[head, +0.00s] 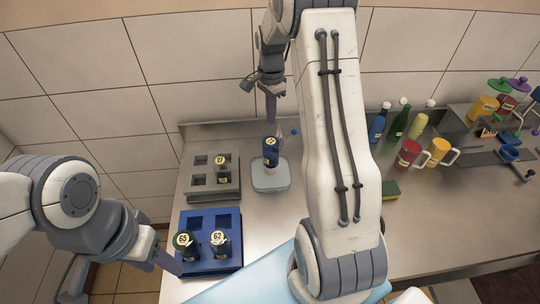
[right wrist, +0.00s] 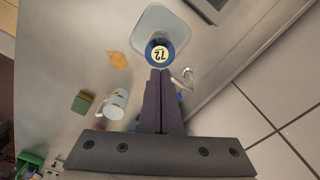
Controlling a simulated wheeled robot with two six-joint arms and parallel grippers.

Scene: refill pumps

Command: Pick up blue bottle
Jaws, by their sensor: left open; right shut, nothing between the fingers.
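A dark blue bottle (head: 271,158) with a cream label reading 72 stands in a pale translucent tray (head: 270,184). In the right wrist view its round top (right wrist: 159,53) lies just beyond my fingertips. My right gripper (head: 271,116) is shut and empty, pointing down above this bottle; in the wrist view its fingers (right wrist: 161,78) are together. Another blue bottle (head: 378,125) with a white cap stands at the back right beside a green bottle (head: 397,123). My left gripper (head: 168,262) is open and empty by the blue rack's left front side, partly out of clear sight.
A grey rack (head: 197,187) with one dark bottle and a blue rack (head: 226,266) with bottles 65 and 62 stand left. Red (head: 407,155) and yellow (head: 438,152) mugs and a sponge (head: 390,191) are right. A metal pump piece (right wrist: 187,77) is beside my right fingers.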

